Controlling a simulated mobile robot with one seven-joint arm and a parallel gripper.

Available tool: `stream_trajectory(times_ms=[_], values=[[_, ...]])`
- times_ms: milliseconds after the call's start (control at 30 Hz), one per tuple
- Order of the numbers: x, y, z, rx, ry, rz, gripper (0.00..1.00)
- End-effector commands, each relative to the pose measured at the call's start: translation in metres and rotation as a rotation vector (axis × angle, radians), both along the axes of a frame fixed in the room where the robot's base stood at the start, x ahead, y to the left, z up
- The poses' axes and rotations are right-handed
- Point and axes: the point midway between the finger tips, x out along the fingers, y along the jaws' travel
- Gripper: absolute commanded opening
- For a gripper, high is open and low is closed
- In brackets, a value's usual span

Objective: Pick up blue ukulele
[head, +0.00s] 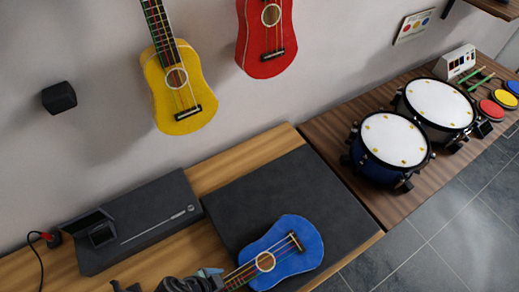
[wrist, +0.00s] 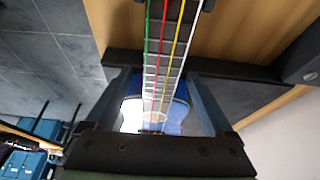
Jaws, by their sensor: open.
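The blue ukulele (head: 292,260) lies face up on a dark mat (head: 290,185) on the wooden table. Its neck points to the lower left in the head view. My gripper (head: 212,275) is at the neck, near the bottom edge, partly cut off. In the wrist view my gripper (wrist: 157,76) is open, with one finger on each side of the fretted neck (wrist: 160,50) and its coloured strings. The blue body (wrist: 180,118) shows beyond the neck, partly hidden by the gripper. I cannot tell whether either finger touches the neck.
A long black case (head: 140,225) lies left of the mat. A yellow ukulele (head: 178,95) and a red ukulele (head: 268,35) hang on the wall above. Two drums (head: 395,140) (head: 440,102) stand on the right-hand table. Grey tiled floor (head: 440,235) is clear at lower right.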

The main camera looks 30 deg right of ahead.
Motion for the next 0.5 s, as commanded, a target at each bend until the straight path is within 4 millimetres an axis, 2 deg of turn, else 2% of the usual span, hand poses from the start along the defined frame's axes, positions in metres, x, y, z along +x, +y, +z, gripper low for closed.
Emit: stream_trajectory(times_ms=[100, 333, 367, 500], values=[[0.0000, -0.0033, -0.0072, 0.000, 0.001, -0.001, 0.87], [0.0003, -0.0036, -0.0084, 0.000, -0.001, -0.001, 0.87], [0.0003, -0.0035, -0.0083, 0.000, -0.001, -0.001, 0.83], [0.0004, -0.0035, -0.0081, 0.000, -0.001, -0.001, 0.58]])
